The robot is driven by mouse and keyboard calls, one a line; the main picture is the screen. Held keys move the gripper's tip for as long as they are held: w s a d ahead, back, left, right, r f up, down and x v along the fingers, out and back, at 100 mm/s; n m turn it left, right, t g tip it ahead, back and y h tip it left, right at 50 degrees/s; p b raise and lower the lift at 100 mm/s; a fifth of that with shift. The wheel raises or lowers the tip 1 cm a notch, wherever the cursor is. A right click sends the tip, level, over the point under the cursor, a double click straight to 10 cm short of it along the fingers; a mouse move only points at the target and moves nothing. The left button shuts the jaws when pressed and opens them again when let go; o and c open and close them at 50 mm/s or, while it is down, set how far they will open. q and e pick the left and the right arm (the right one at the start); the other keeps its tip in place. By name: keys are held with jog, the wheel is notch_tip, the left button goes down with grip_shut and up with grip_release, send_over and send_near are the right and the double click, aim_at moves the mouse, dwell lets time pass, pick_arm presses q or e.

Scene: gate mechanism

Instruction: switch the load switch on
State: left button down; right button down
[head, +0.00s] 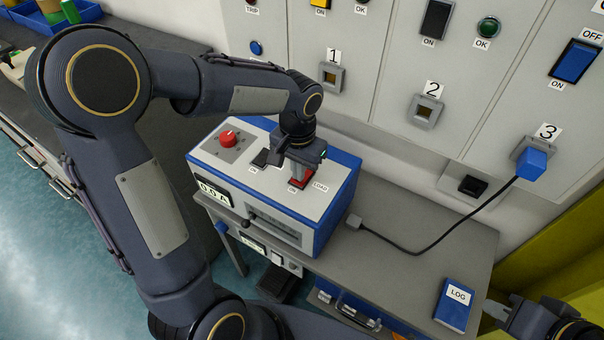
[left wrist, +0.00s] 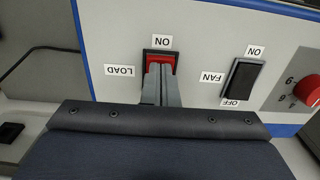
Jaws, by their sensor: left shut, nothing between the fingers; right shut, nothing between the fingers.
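The load switch (head: 304,178) is a red rocker in a black frame on top of the white and blue box (head: 330,195). It also shows in the left wrist view (left wrist: 158,56), with an ON label by its far end and a LOAD label beside it. My left gripper (head: 296,180) is shut and empty, pointing down at the switch. In the left wrist view its fingertips (left wrist: 160,68) overlap the rocker and hide part of it; I cannot tell whether they touch or which way it is tilted. My right gripper (head: 496,312) is shut and empty at the lower right.
The black fan switch (head: 264,158) and a red knob (head: 229,138) share the box top. A black cable runs from beside the box to a blue plug (head: 532,160) in socket 3. A blue log book (head: 455,303) lies on the grey bench (head: 410,270), which is otherwise fairly clear there.

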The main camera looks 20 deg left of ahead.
pick_arm(q)
jog(key=shift+f, duration=0.3)
jog(key=shift+r, duration=0.1)
jog(key=shift+r+p, duration=2.7)
jog(key=shift+r, duration=0.8)
jog(key=shift+f, duration=0.1)
jog(key=s+r+n+t+h, duration=0.1)
jog(key=s+r+t+h, duration=0.1)
jog(key=s, duration=0.7)
jog(key=s+r+n+t+h, duration=0.1)
jog(key=s+r+n+t, duration=0.1)
jog(key=s, duration=0.7)
notch_tip(320, 180, up, 2)
jog(key=shift+a+t+h, duration=0.3)
jog(key=shift+t+h, duration=0.1)
jog(key=shift+t, duration=0.4)
